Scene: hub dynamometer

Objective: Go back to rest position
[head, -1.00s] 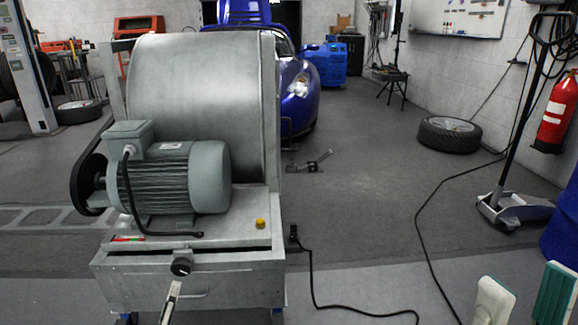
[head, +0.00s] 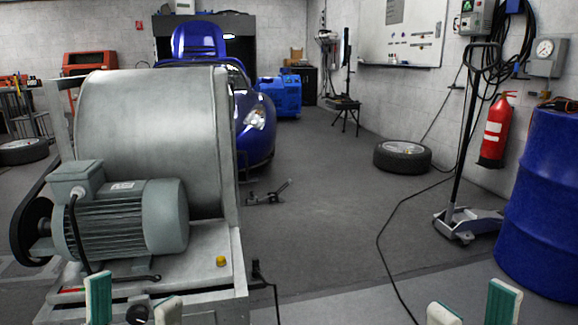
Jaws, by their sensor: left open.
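The hub dynamometer (head: 150,130) stands at the left, with a large grey drum and a grey-green motor (head: 125,220) in front of it. A yellow button (head: 221,261) is on its top plate, and a black knob (head: 137,315) shows at its front. My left gripper (head: 133,305) is at the bottom left, in front of the dynamometer, its two fingertips apart on either side of the knob in the picture. It holds nothing that I can see. My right gripper (head: 472,308) is at the bottom right, open over bare floor, its lower parts out of frame.
A blue barrel (head: 545,205) stands at the right edge, beside a floor jack (head: 470,222). A tire (head: 402,157) lies further back. A black cable (head: 379,245) runs across the floor. A blue car (head: 255,120) is behind the dynamometer.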

